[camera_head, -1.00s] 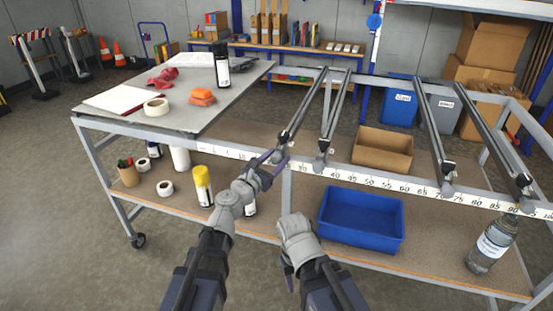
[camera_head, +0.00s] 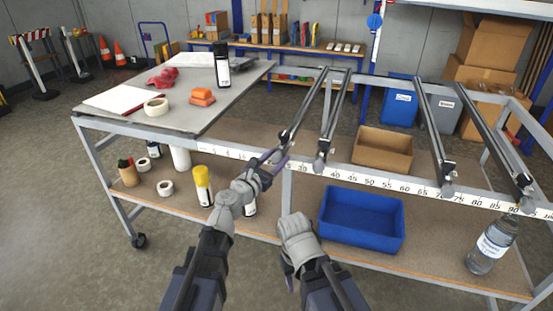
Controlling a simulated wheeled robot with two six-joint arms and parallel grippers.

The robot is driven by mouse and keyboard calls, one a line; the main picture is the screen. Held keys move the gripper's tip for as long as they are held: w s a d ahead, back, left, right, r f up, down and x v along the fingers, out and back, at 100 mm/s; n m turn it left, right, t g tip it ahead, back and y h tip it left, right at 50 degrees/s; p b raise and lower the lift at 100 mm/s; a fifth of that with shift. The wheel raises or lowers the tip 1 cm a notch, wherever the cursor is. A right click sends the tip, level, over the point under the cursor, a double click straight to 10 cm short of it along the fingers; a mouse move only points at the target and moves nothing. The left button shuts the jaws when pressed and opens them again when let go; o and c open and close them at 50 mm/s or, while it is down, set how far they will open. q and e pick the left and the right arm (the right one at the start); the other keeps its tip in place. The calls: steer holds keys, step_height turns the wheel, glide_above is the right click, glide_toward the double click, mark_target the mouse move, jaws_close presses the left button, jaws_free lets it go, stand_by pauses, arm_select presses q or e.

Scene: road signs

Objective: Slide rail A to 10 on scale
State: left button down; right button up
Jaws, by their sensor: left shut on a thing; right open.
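Several dark rails run from front to back across the frame of the long table. No letter on them is readable, so I cannot tell from markings which is rail A. My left gripper (camera_head: 277,161) is shut on the near end of the leftmost rail (camera_head: 304,108), at the front scale (camera_head: 385,183). That end stands between the 10 and 30 marks, left of the 30. The gripper hides the numbers there. The 10 mark is further left on the scale. My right gripper (camera_head: 289,277) is open and empty, low in front of the table.
A second rail (camera_head: 334,118) stands close to the right of the held one. Two more rails (camera_head: 430,127) (camera_head: 492,142) are far right. The scale left of the held rail carries no other rail. A blue bin (camera_head: 361,235) and a bottle (camera_head: 491,246) stand on the lower shelf.

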mark_target(238, 151)
arm_select(q)
steer(key=w+a, duration=0.1)
steer(key=a, duration=0.3)
steer(key=w+a, duration=0.1)
steer(key=a, duration=0.3)
steer(key=w+a, duration=0.1)
steer(key=a, duration=0.2)
steer(key=shift+w+a, duration=0.4)
steer(key=shift+c, duration=2.1)
jaws_free()
steer(key=v, duration=0.7)
steer(key=shift+s+a, duration=0.15)
steer(key=shift+s, duration=0.25)
